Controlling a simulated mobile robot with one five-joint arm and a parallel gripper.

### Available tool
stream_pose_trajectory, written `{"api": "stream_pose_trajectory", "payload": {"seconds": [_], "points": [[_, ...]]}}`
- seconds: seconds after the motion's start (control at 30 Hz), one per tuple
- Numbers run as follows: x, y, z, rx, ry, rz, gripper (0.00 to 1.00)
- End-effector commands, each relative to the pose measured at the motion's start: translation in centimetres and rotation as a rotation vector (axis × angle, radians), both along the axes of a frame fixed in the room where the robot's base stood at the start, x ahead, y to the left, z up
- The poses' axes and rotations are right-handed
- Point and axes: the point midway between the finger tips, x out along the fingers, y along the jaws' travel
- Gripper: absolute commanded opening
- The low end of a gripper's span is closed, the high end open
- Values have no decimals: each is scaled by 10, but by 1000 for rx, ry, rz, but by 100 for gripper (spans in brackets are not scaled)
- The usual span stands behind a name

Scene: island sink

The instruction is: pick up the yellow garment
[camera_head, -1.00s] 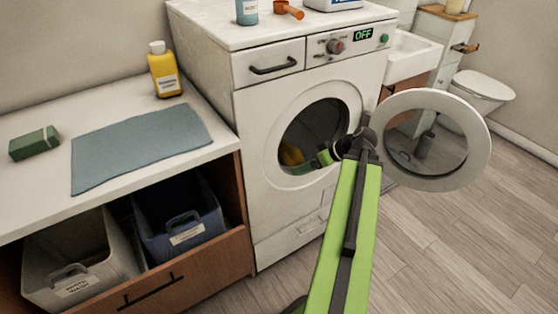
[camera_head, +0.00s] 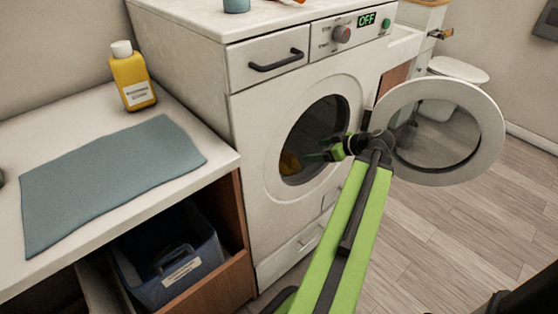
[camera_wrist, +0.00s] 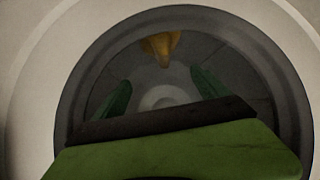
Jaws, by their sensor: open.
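The yellow garment (camera_head: 290,162) lies inside the washing machine drum, at the left of the round opening in the head view. In the wrist view the yellow garment (camera_wrist: 162,46) shows at the top of the drum picture, beyond my fingertips. My gripper (camera_head: 316,156) reaches into the opening, to the right of the garment and apart from it. In the wrist view its two green fingers (camera_wrist: 160,92) are spread, with nothing between them. The washing machine (camera_head: 262,110) is white, and its round door (camera_head: 490,130) stands open to the right. Part of the garment is hidden by the drum rim.
A counter at left holds a blue-grey cloth (camera_head: 110,175) and a yellow bottle (camera_head: 133,80). A dark blue basket (camera_head: 205,262) sits in the open drawer below. The drum opening's rim surrounds my gripper. Wooden floor to the right is clear.

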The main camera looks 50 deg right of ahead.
Motion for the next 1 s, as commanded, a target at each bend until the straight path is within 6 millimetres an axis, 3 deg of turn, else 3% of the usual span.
{"api": "stream_pose_trajectory", "payload": {"seconds": [0.1, 0.4, 0.77, 1.0], "points": [[27, 5, -25, 0, 0, 9, 85], [88, 16, -62, 1, 1, 16, 85], [105, 20, -69, 0, 1, 17, 85], [138, 26, -93, 1, 0, 19, 85]]}}
